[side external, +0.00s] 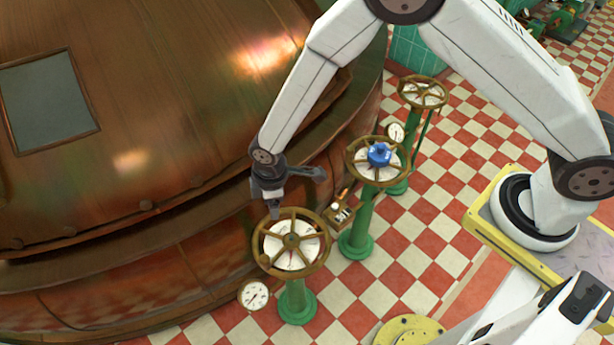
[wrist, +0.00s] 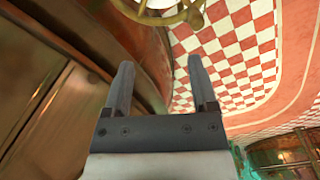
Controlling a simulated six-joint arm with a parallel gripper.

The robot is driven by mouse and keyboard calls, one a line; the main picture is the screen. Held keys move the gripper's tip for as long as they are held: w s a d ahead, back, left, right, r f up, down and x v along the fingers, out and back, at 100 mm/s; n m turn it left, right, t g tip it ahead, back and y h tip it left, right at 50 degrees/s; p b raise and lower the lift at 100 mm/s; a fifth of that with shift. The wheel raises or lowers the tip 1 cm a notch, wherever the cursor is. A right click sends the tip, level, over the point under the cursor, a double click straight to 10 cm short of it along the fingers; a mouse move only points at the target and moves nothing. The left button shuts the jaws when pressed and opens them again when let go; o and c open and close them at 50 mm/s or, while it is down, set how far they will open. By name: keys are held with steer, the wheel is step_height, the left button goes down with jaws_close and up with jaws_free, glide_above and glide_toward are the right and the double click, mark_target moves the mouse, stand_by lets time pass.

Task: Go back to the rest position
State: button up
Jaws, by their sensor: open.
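My gripper (side external: 296,190) is in the middle of the side external view, above and just behind the nearest handwheel (side external: 291,243). It is open and empty; in the wrist view both fingers of my gripper (wrist: 160,85) stand apart with nothing between them. The nearest handwheel is brass, with a white dial under its spokes, on a green pedestal (side external: 296,300). Part of a brass wheel (wrist: 160,12) shows at the top of the wrist view, beyond the fingertips. I cannot tell whether the gripper touches the wheel, but the wrist view shows a gap.
A large copper kettle (side external: 150,110) fills the left, close to my gripper. A middle handwheel (side external: 362,165) carries a blue knob (side external: 379,154), and a third handwheel (side external: 422,93) stands behind. A gauge (side external: 253,295) is at the front. The checkered floor (side external: 420,240) at right is open.

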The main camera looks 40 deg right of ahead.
steer(key=s+d+r+m+t, duration=0.1)
steer(key=s+d+r+m, duration=0.4)
steer(key=d+r, duration=0.4)
steer(key=s+d+r+m+t, duration=0.1)
steer(key=s+d+r+m, duration=0.5)
steer(key=d+r, duration=0.3)
steer(key=d+m, duration=0.1)
steer(key=d, duration=0.3)
steer(key=shift+d+r, duration=0.15)
